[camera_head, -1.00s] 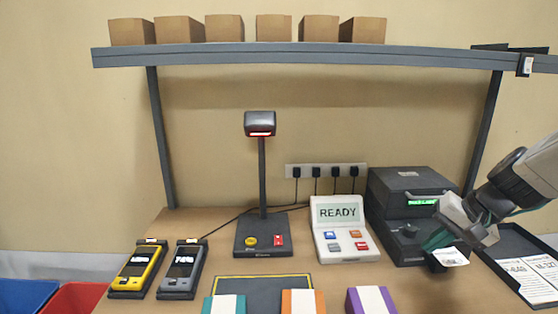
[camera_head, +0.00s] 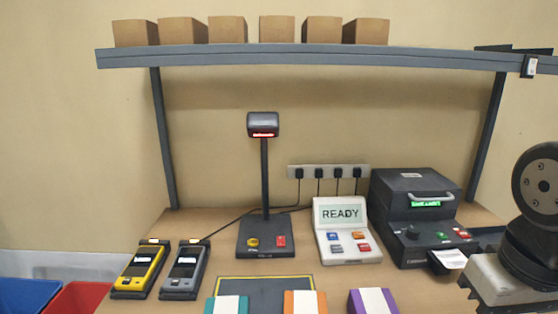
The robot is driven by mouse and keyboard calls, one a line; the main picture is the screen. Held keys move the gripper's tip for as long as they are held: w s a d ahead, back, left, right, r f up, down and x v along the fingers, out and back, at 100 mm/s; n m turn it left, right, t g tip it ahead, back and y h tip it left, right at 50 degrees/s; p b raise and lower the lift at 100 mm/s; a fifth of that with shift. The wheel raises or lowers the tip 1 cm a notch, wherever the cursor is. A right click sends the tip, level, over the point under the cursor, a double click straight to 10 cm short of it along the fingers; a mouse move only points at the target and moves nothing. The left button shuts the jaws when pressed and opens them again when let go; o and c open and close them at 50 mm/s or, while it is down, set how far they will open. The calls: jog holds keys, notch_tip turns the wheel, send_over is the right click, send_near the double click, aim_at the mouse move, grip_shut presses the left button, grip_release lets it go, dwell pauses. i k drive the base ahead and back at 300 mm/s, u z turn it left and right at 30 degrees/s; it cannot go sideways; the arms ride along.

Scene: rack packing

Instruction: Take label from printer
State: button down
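The label printer (camera_head: 412,218) is a black box with a green-lit display and several small buttons, at the right of the desk. A white label (camera_head: 453,260) sticks out on the small dark ledge at the printer's lower front. My gripper (camera_head: 482,290) is at the lower right, in front of and to the right of the label. Its pale grey body shows beside my dark wrist joint. Its fingertips cannot be made out, so whether it is open or shut is unclear. It appears apart from the label.
A white console (camera_head: 345,230) reading READY stands left of the printer. A scanner on a post (camera_head: 264,180) stands mid-desk. Two handheld devices, yellow (camera_head: 141,270) and grey (camera_head: 184,271), lie at left. Teal, orange and purple boxes line the front edge. A shelf (camera_head: 320,58) spans above.

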aim_at(452, 259)
jog(key=z, duration=2.05)
jog(key=k, duration=1.1)
jog(key=u, duration=1.5)
jog(key=i, duration=0.5)
jog(key=z, duration=0.05)
